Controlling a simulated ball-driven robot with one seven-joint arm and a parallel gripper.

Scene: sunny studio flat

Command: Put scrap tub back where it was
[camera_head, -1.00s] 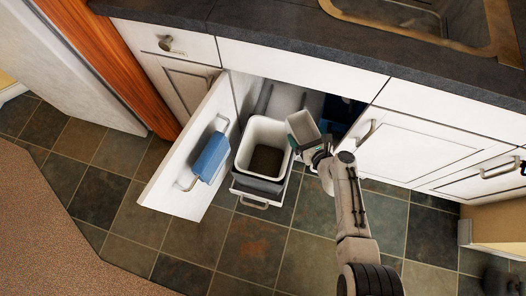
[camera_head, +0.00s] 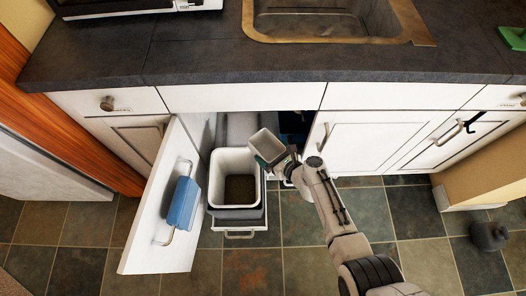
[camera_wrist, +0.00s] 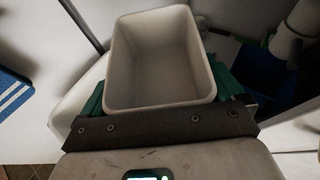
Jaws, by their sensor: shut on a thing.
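The scrap tub, a small pale open-topped tub (camera_head: 265,143), is held in my gripper (camera_head: 284,163) beside the open cabinet under the sink. In the wrist view the tub (camera_wrist: 157,55) fills the middle and looks empty. My gripper (camera_wrist: 160,118) is shut on it, with green fingers at its left and right sides. The tub is at the right rear edge of a larger white bin (camera_head: 235,163) with dark contents; I cannot tell whether they touch. The bin stands in a grey pull-out frame (camera_head: 238,214).
The cabinet door (camera_head: 160,225) stands open at the left with a blue cloth (camera_head: 184,203) on its bar. The counter (camera_head: 200,60) and sink (camera_head: 325,22) are above. A dark bottle-like object (camera_head: 489,236) is on the tiled floor at the right.

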